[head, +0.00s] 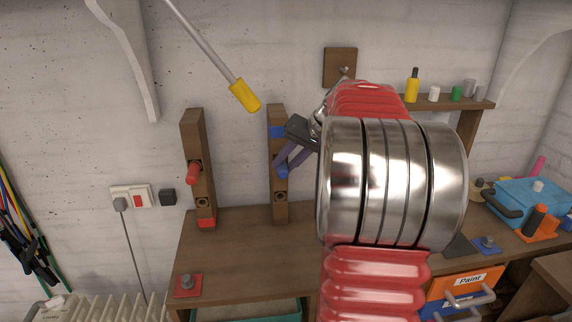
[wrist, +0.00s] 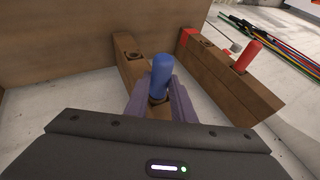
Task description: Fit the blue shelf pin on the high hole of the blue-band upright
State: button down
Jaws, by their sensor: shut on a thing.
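The blue shelf pin (wrist: 161,75) is between the purple fingers of my gripper (wrist: 160,98). In the head view the pin's blue end (head: 283,171) shows below the fingers of my gripper (head: 284,163). The blue-band upright (head: 279,213) stands against the wall, with its blue band (head: 277,131) near the top. Its low hole (head: 281,197) is empty; it also shows in the wrist view (wrist: 133,54). The pin is at the high hole, whose dark edge shows at the pin's base in the wrist view. I cannot tell how deep the pin sits.
A second upright (head: 204,145) to the left has a red band (head: 206,223) at its foot and a red pin (head: 193,173) in its high hole. A yellow-handled tool (head: 245,95) is above, between the uprights. The bench top (head: 240,260) is mostly clear at left.

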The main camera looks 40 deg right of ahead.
jog(key=shift+w+d, duration=0.2)
jog(key=shift+w, duration=0.05)
jog(key=c, duration=1.4)
grip_release()
jog(key=shift+c, duration=0.2)
jog(key=v, duration=1.3)
jog(key=shift+s+r, duration=0.2)
jog(key=shift+r, duration=0.1)
jog(key=shift+d, duration=0.1)
